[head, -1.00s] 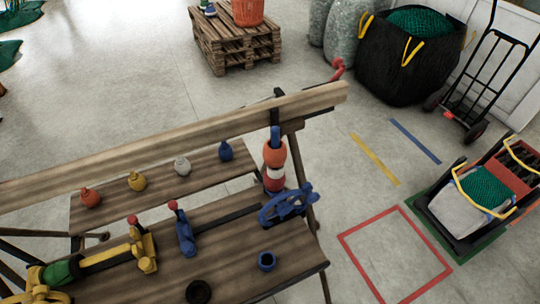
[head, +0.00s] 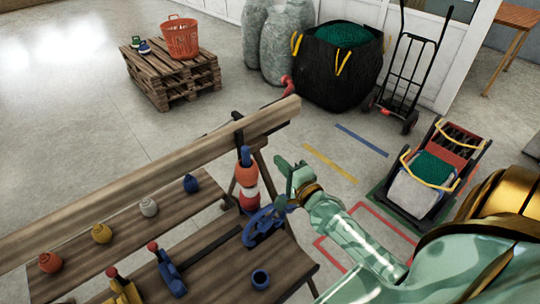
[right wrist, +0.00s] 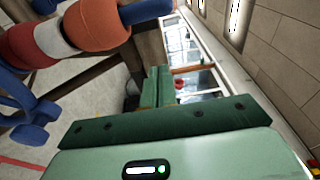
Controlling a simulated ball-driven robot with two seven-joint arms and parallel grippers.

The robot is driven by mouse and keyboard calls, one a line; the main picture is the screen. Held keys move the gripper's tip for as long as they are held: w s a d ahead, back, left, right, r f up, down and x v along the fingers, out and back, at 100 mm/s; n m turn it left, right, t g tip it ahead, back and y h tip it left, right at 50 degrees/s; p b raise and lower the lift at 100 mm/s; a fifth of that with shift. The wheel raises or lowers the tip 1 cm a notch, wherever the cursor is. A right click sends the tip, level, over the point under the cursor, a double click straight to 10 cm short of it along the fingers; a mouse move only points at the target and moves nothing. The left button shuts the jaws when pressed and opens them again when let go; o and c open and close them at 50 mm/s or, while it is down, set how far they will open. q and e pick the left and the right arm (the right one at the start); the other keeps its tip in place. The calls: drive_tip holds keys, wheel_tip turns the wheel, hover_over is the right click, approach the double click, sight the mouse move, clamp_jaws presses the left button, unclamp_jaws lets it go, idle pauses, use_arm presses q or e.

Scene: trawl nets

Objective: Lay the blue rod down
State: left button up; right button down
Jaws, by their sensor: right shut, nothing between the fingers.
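The blue rod (head: 245,154) stands upright at the right end of the bench, its top showing above a stack of floats: orange (head: 246,173), white (head: 248,189) and red (head: 249,202). In the right wrist view the rod's end (right wrist: 146,11) sticks out of the orange float (right wrist: 97,24). My right gripper (head: 282,167) is shut and empty, just right of the stack and apart from it. Its closed fingers (right wrist: 156,88) also show in the right wrist view. The rod's middle is hidden inside the floats. My left gripper is not in view.
A blue handwheel (head: 262,229) sits just below the stack, close to my right gripper. A wooden rail (head: 150,173) runs along behind it. Small coloured floats line the shelf.

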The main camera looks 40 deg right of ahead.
drive_tip(key=w+a, duration=0.1)
drive_tip(key=w, duration=0.1)
drive_tip(key=w+a, duration=0.1)
drive_tip(key=w, duration=0.1)
drive_tip(key=w+a, duration=0.1)
drive_tip(key=w, duration=0.1)
drive_tip(key=shift+w+a+p, duration=0.25)
drive_tip(key=shift+w+p, duration=0.05)
drive_tip(key=shift+w, duration=0.1)
drive_tip(key=shift+w, duration=0.1)
drive_tip(key=shift+a, duration=0.1)
